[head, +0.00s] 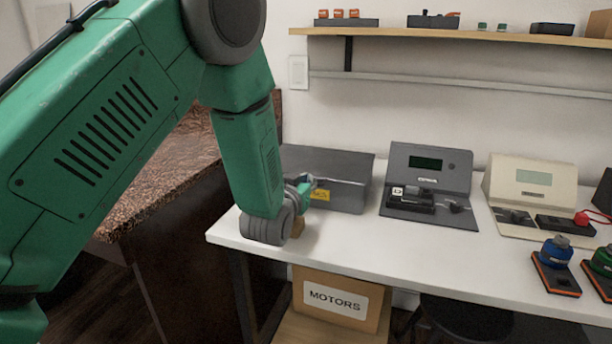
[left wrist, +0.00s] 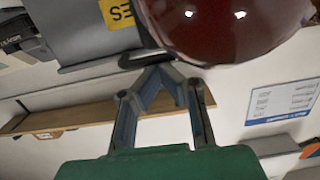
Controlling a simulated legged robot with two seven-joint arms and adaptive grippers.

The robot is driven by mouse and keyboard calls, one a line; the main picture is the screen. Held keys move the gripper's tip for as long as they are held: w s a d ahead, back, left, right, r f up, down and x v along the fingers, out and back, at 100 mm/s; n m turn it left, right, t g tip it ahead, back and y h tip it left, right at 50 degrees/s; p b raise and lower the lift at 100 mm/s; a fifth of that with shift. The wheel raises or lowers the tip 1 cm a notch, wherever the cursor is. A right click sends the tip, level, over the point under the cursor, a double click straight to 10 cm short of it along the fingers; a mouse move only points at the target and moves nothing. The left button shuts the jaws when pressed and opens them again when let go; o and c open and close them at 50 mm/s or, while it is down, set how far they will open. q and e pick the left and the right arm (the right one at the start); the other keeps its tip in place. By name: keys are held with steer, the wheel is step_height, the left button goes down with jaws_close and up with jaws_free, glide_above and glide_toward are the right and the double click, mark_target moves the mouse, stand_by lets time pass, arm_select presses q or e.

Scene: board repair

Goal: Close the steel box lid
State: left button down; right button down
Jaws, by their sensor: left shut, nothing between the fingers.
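The grey steel box (head: 345,193) stands at the left end of the white table in the head view. Its top looks flat and down, with no raised lid visible. A yellow label (head: 320,195) is on its front. My left gripper (head: 306,184) is at the box's front left, close to the front face. In the left wrist view the left gripper (left wrist: 163,72) is shut and empty, its fingertips by a dark edge or handle of the box (left wrist: 80,30). Whether they touch it I cannot tell. My right gripper is not in view.
A dark grey device (head: 428,170) and a cream device (head: 530,185) stand right of the box. Blue (head: 556,255) and green-topped units sit further right. A MOTORS carton (head: 340,302) is under the table. A dark red, shiny round thing (left wrist: 225,30) shows in the left wrist view.

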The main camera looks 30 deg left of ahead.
arm_select(q)
steer(key=shift+s+d+f, duration=0.15)
steer(key=shift+s+f, duration=0.05)
steer(key=shift+f, duration=0.45)
steer(key=shift+s+f, duration=0.1)
steer(key=shift+f, duration=0.1)
steer(key=shift+s, duration=0.25)
steer(key=r+v, duration=0.1)
steer(key=v, duration=1)
steer(key=shift+r, duration=0.2)
steer(key=shift+f, duration=0.1)
